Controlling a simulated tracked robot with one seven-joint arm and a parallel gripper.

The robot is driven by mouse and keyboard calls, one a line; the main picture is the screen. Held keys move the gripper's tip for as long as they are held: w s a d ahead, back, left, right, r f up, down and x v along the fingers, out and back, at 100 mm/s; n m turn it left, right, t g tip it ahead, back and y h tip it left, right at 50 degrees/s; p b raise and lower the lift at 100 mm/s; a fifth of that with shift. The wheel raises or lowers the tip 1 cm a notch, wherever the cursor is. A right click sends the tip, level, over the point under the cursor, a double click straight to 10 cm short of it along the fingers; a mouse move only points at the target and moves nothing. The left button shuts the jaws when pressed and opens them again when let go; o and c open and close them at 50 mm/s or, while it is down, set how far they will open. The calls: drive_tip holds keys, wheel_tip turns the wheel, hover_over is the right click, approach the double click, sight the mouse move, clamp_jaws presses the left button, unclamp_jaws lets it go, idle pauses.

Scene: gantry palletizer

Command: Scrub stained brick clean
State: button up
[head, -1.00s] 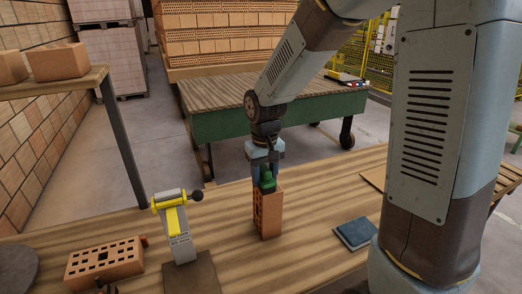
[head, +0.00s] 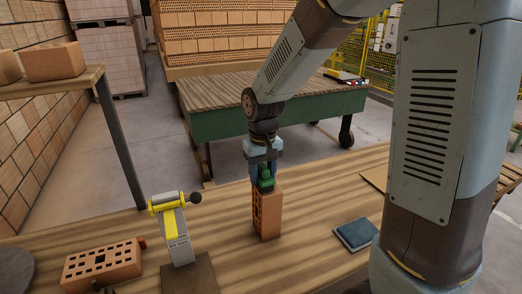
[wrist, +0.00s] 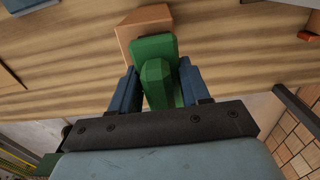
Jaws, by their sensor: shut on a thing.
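An orange perforated brick (head: 267,212) stands upright on end on the wooden workbench. My gripper (head: 264,178) is above it, shut on a green scrubbing brush (head: 265,184). In the wrist view the green brush (wrist: 155,70) sits between my two blue-grey fingers, over the brick's top face (wrist: 144,21). The brush appears to touch the top of the brick, but the contact is hidden. I cannot make out a stain on the faces in view.
A yellow-and-grey clamp-like device (head: 174,228) stands left of the brick. Another perforated brick (head: 103,265) lies at the front left. Bare bench lies between the brick and the cloth.

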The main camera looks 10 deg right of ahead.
drive_tip(key=shift+w+d, duration=0.15)
drive_tip(key=shift+d, duration=0.65)
drive_tip(key=shift+w+d, duration=0.1)
drive_tip(key=shift+d, duration=0.65)
drive_tip(key=shift+a, duration=0.3)
drive_tip(key=shift+s+a+f, duration=0.1)
drive_tip(key=shift+s+a, duration=0.1)
drive_tip(key=shift+a, duration=0.55)
drive_tip(key=shift+s+a, duration=0.2)
drive_tip(key=shift+a, duration=0.5)
drive_tip(key=shift+a+r, duration=0.2)
drive_tip(key=shift+r, duration=3.9)
drive_tip(key=shift+s, duration=0.1)
